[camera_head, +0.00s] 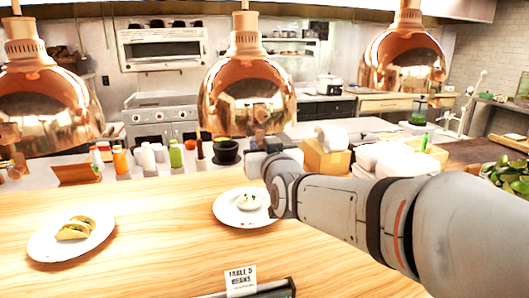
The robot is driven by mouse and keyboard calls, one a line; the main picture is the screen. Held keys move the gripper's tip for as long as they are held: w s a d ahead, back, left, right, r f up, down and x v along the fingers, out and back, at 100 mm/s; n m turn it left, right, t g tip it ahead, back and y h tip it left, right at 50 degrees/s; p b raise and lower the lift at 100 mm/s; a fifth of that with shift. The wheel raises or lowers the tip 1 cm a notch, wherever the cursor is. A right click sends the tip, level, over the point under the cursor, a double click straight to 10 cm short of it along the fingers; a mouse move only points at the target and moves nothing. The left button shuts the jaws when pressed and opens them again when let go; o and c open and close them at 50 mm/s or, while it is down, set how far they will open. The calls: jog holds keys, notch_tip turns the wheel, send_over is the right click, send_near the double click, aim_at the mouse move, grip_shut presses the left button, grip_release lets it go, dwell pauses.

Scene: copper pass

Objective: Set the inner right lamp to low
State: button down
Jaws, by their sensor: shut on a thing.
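Three copper lamps hang in a row: one at left (50,110), one in the middle (235,95) and one at right (400,65). Which one counts as the inner right lamp cannot be told for certain from this view. My gripper (262,146) is at the lower front rim of the middle lamp, with my arm reaching in from the right. It is shut on a small copper knob (260,138) at that rim. The jaws largely hide the knob, so its setting is not readable.
On the wooden counter (150,265) are a plate with tacos (45,243) at left and a plate with white food (230,218) beneath my gripper. A ticket card (240,281) stands at the front edge. Bottles (176,155) and a black bowl (226,152) stand behind.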

jog(key=shift+f, duration=0.35)
jog(key=c, duration=1.5)
grip_release()
jog(key=shift+o, duration=1.2)
jog(key=shift+r, duration=0.1)
jog(key=shift+s, duration=0.15)
jog(key=b+v, duration=0.1)
jog(key=v, duration=0.6)
jog(key=shift+s, duration=0.3)
jog(key=shift+d, duration=0.1)
